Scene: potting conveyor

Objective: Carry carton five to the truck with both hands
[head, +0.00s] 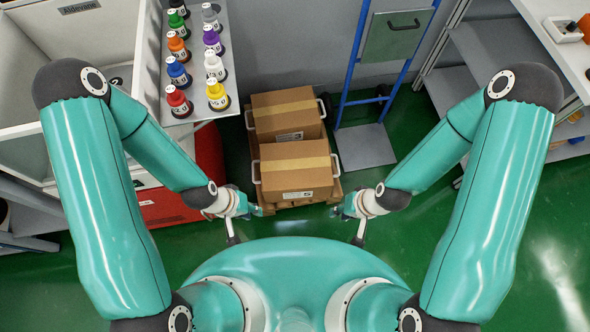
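Carton five (295,178) is a brown box with a tan tape strip and a white label that seems to read 5. It sits at the near end of a wooden pallet (338,190), with a pale handle on each side. My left gripper (246,225) is low at the near left of the carton, its fingers spread and empty. My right gripper (348,226) mirrors it at the near right, also spread and empty. Neither appears to touch the carton. The truck (364,146), a blue-framed hand truck with a grey toe plate, stands right of the pallet.
A second carton (287,117) sits just behind carton five. A grey shelf (228,87) with several coloured bottles is at upper left, above a red body (205,165). Grey shelving (485,55) stands at right. Green floor (410,225) is open at right.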

